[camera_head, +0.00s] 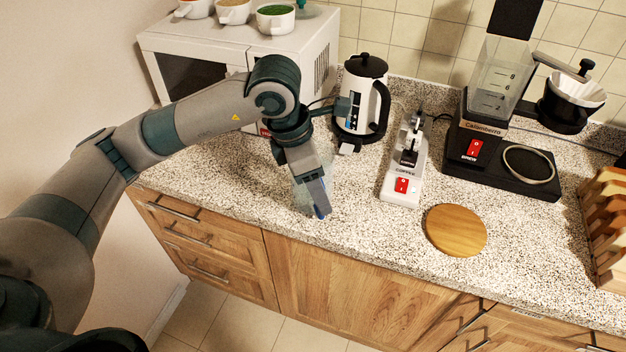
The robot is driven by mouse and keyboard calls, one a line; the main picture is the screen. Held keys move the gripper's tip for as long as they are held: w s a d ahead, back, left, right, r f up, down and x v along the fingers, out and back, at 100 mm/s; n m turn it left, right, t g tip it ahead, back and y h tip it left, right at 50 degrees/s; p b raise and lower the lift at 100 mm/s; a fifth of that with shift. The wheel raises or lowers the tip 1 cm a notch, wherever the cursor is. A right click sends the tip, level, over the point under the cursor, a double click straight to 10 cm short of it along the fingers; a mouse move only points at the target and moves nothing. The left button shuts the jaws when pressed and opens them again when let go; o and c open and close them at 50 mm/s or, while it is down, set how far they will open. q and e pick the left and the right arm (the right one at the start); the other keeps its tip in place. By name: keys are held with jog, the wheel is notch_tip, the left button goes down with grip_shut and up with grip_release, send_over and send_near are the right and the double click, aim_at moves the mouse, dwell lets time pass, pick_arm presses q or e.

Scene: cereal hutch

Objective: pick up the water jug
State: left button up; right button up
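A white jug-shaped kettle (350,112) with a black lid, black handle and blue marking stands upright at the back of the counter, beside the microwave. I cannot tell whether it is the water jug. My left gripper (319,207) points down low over the counter, in front of the kettle and apart from it. A faint see-through, bluish patch shows around its fingers; I cannot tell whether that is a clear thing in or behind them. Whether the fingers are open or shut does not show. My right gripper is not in view.
A white microwave (320,60) carrying several bowls stands at back left. Right of the kettle are a small white appliance with a red switch (401,186), a black coffee maker (475,150) with a clear tank (497,75), a round wooden board (456,230) and a wooden rack (607,225).

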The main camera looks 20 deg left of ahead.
pick_arm(q)
jog(key=shift+f, duration=0.1)
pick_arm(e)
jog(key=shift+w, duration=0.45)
pick_arm(q)
grip_shut()
jog(key=shift+w, duration=0.1)
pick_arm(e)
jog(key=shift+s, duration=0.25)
